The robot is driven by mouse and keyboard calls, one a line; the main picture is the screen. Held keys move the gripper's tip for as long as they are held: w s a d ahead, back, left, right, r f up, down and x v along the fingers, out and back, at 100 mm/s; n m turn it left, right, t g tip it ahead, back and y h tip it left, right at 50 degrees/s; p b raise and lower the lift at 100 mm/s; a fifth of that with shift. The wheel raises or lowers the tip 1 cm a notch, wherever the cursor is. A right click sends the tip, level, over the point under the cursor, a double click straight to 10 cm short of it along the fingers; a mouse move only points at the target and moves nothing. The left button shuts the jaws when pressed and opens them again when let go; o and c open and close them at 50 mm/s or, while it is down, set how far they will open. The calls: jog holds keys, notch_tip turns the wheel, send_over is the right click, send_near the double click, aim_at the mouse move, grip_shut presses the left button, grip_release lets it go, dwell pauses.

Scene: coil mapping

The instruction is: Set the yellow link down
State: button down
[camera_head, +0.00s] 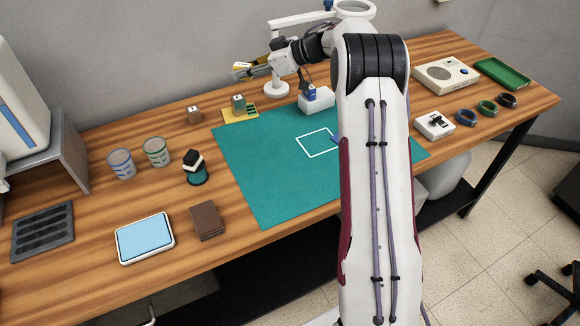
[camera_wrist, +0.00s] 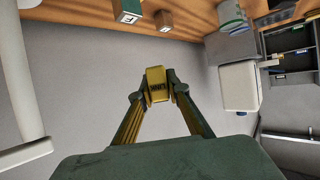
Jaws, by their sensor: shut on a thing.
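The yellow link (camera_wrist: 156,88) is clamped between the two fingertips of my gripper (camera_wrist: 156,96) in the wrist view, with dark lettering on its face. In the head view my gripper (camera_head: 245,71) points left, raised above the back of the table near the wall. The link is small there and hard to tell from the yellow finger parts. Nothing touches the link except the fingers. A green mat (camera_head: 263,180) with a white outlined square (camera_head: 318,143) lies on the table to the right and nearer, partly hidden by my arm.
A green block (camera_head: 238,103) stands on a yellow pad (camera_head: 240,115), with a brown block (camera_head: 194,114) to its left. Two cups (camera_head: 121,164) and a dark stack (camera_head: 194,168) stand farther left. A lamp stand (camera_head: 277,89) is close to my gripper. Most of the mat is clear.

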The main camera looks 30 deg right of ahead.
jog(key=s+d+m, duration=0.1)
jog(key=s+d, duration=0.5)
jog(key=s, duration=0.1)
send_over(290, 167)
notch_tip(290, 167, down, 6)
jog(key=shift+f+t+h, duration=0.2)
jog(key=shift+t+h, duration=0.1)
jog(key=shift+h, duration=0.1)
jog(key=shift+s, duration=0.1)
jog(key=shift+f, duration=3.1)
jog(key=shift+f, duration=0.1)
jog(key=shift+f, duration=1.8)
